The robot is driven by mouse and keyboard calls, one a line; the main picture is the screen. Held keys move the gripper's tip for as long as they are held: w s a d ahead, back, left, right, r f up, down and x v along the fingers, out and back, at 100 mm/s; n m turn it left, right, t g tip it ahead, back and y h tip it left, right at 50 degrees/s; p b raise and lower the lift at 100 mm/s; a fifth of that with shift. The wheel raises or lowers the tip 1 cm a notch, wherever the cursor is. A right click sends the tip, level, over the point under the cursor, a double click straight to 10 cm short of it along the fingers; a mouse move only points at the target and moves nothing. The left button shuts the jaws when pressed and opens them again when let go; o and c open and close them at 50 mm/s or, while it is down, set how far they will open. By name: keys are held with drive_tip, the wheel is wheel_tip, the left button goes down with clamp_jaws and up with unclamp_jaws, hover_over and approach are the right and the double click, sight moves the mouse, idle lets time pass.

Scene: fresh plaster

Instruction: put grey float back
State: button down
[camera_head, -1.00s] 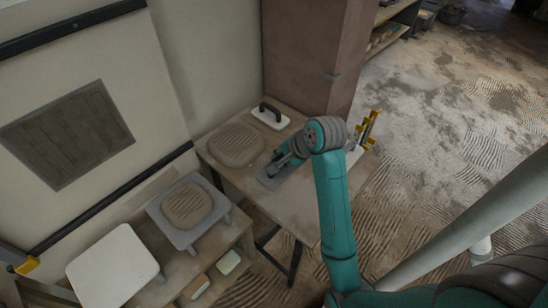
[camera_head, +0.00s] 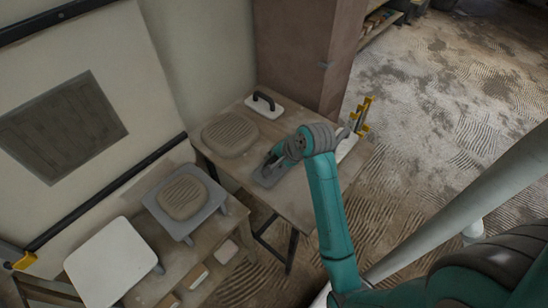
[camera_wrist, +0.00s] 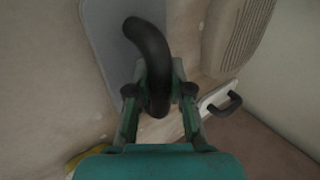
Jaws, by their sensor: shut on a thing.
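The grey float shows in the wrist view as a flat grey plate (camera_wrist: 103,38) with a curved black handle (camera_wrist: 149,48). My gripper (camera_wrist: 160,92) is shut on that handle, one finger on each side. In the head view the grey float (camera_head: 266,178) is at the left middle part of the wooden table (camera_head: 300,205), below my gripper (camera_head: 278,160). It lies flat on the tabletop or just above it; I cannot tell which. My wrist hides part of it.
A ribbed plaster pad (camera_head: 230,134) and a white float with a black handle (camera_head: 264,105) are behind it on the table. A yellow rack (camera_head: 363,114) stands at the right edge. A lower bench (camera_head: 225,225) with a grey board (camera_head: 208,211) is at left.

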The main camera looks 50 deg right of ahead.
drive_tip(key=shift+f, duration=0.3)
idle(0.4)
drive_tip(key=c, duration=1)
unclamp_jaws()
drive_tip(key=shift+o, duration=0.2)
drive_tip(key=v, duration=0.8)
